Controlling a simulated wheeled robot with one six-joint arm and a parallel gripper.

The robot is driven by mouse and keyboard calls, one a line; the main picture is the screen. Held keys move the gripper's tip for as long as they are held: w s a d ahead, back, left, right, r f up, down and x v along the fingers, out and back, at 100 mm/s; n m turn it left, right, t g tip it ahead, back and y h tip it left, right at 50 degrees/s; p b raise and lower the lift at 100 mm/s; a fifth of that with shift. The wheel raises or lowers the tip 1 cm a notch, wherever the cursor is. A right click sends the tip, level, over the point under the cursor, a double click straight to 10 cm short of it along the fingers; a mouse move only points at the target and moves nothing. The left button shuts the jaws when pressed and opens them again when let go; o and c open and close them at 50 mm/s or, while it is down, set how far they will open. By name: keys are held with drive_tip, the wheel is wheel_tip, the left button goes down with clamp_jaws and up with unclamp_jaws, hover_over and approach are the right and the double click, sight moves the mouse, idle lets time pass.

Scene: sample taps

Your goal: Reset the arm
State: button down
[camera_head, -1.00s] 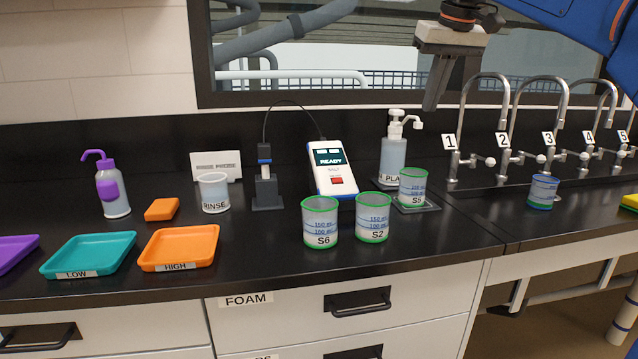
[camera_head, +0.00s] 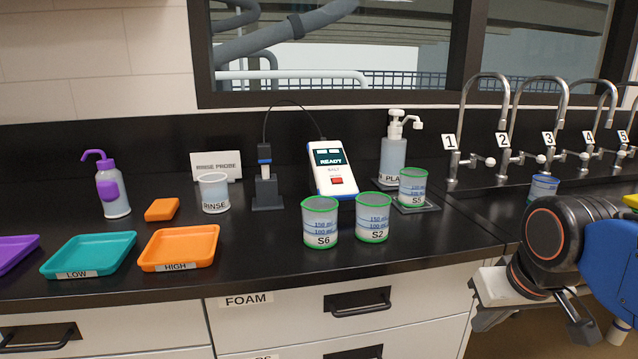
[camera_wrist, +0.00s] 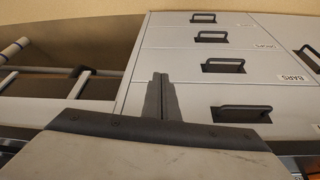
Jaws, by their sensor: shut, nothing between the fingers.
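My gripper (camera_head: 484,320) is at the lower right of the head view, low in front of the counter's front edge. My blue and black arm hides part of the counter and the lower part of the blue-rimmed beaker (camera_head: 543,186).
Green-rimmed beakers S6 (camera_head: 320,224), S2 (camera_head: 373,219) and S5 (camera_head: 413,187) stand on the counter. Orange (camera_head: 180,247) and teal trays (camera_head: 90,256) lie left. Several taps (camera_head: 470,120) stand right. A drawer handle (camera_head: 357,302) juts out below the counter.

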drive_tip(key=s+f, duration=0.4)
drive_tip(key=f, duration=0.3)
drive_tip(key=shift+s+d+f, duration=0.15)
drive_tip(key=shift+s+d, duration=0.05)
drive_tip(key=shift+s, duration=0.05)
